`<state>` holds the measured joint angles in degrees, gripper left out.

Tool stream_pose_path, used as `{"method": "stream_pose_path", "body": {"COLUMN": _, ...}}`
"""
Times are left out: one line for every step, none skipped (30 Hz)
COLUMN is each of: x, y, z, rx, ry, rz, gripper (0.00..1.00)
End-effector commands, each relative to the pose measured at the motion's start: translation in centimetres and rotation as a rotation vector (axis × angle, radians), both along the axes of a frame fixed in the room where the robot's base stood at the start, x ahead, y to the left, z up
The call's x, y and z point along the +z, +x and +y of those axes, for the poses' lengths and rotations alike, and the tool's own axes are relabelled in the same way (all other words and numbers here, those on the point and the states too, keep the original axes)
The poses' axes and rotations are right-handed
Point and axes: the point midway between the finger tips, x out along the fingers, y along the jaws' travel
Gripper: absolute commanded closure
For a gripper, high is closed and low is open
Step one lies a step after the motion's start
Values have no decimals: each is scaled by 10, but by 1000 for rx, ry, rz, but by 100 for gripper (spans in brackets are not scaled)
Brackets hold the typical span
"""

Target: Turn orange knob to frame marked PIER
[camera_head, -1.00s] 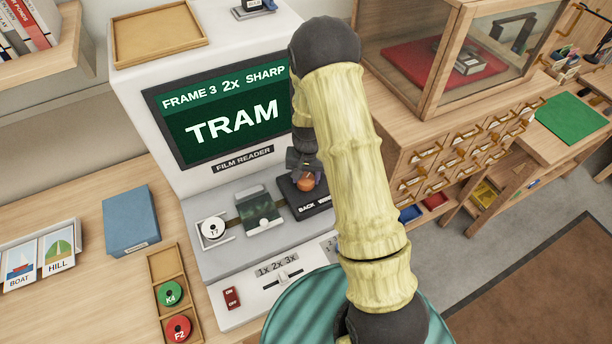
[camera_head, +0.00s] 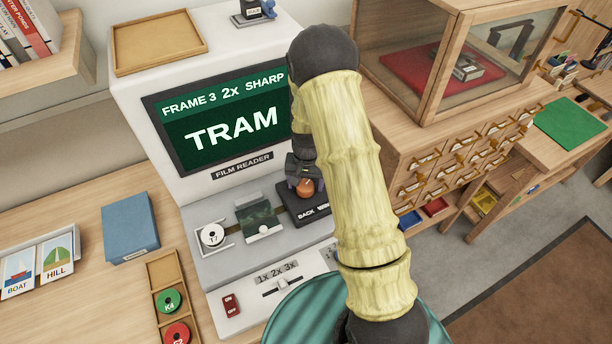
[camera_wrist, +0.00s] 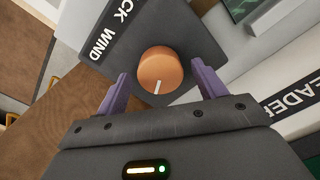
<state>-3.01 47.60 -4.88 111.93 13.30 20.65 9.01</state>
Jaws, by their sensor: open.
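The orange knob (camera_head: 304,188) sits on a black block (camera_head: 302,210) lettered "BACK" on the film reader's deck. In the wrist view the knob (camera_wrist: 160,70) shows a white pointer line, and the block's face (camera_wrist: 165,22) reads "CK WIND". My gripper (camera_wrist: 161,90) is open, its two purple fingers on either side of the knob's near part. In the head view my gripper (camera_head: 302,178) is just behind and above the knob. The film reader's screen (camera_head: 222,120) reads "FRAME 3 2x SHARP" and "TRAM".
A white reel (camera_head: 212,235) and a film gate (camera_head: 260,216) lie left of the knob. A zoom slider (camera_head: 283,283) and a red switch (camera_head: 231,305) are in front. A wooden drawer cabinet (camera_head: 455,165) with a glass case stands to the right.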

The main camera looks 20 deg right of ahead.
Motion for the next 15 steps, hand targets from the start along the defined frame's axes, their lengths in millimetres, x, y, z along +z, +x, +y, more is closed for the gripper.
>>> {"method": "stream_pose_path", "body": {"x": 2, "y": 0, "z": 0, "rx": 0, "ry": 0, "rz": -1, "gripper": 30}}
{"method": "stream_pose_path", "body": {"x": 3, "y": 0, "z": 0, "rx": 0, "ry": -1, "rz": -2, "gripper": 30}}
{"method": "stream_pose_path", "body": {"x": 6, "y": 1, "z": 0, "rx": 1, "ry": -1, "rz": -2, "gripper": 30}}
{"method": "stream_pose_path", "body": {"x": 8, "y": 1, "z": 0, "rx": 1, "ry": 0, "rz": -2, "gripper": 30}}
{"method": "stream_pose_path", "body": {"x": 11, "y": 1, "z": 0, "rx": 1, "ry": 0, "rz": -3, "gripper": 30}}
{"method": "stream_pose_path", "body": {"x": 16, "y": 1, "z": 0, "rx": 1, "ry": 0, "rz": -3, "gripper": 30}}
{"method": "stream_pose_path", "body": {"x": 20, "y": 1, "z": 0, "rx": 1, "ry": -1, "rz": -4, "gripper": 30}}
{"method": "stream_pose_path", "body": {"x": 25, "y": 1, "z": 0, "rx": 2, "ry": -1, "rz": -4, "gripper": 30}}
{"method": "stream_pose_path", "body": {"x": 31, "y": 0, "z": 0, "rx": 2, "ry": -1, "rz": -4, "gripper": 30}}
{"method": "stream_pose_path", "body": {"x": 37, "y": 1, "z": 0, "rx": 2, "ry": 0, "rz": -5, "gripper": 30}}
{"method": "stream_pose_path", "body": {"x": 43, "y": 1, "z": 0, "rx": 2, "ry": 0, "rz": -5, "gripper": 30}}
{"method": "stream_pose_path", "body": {"x": 50, "y": 1, "z": -1, "rx": 2, "ry": 0, "rz": -6, "gripper": 30}}
{"method": "stream_pose_path", "body": {"x": 56, "y": 1, "z": -1, "rx": 1, "ry": 0, "rz": -5, "gripper": 30}}
{"method": "stream_pose_path", "body": {"x": 61, "y": 1, "z": -1, "rx": 1, "ry": 0, "rz": -5, "gripper": 30}}
{"method": "stream_pose_path", "body": {"x": 70, "y": 1, "z": -1, "rx": 1, "ry": 0, "rz": -6, "gripper": 30}}
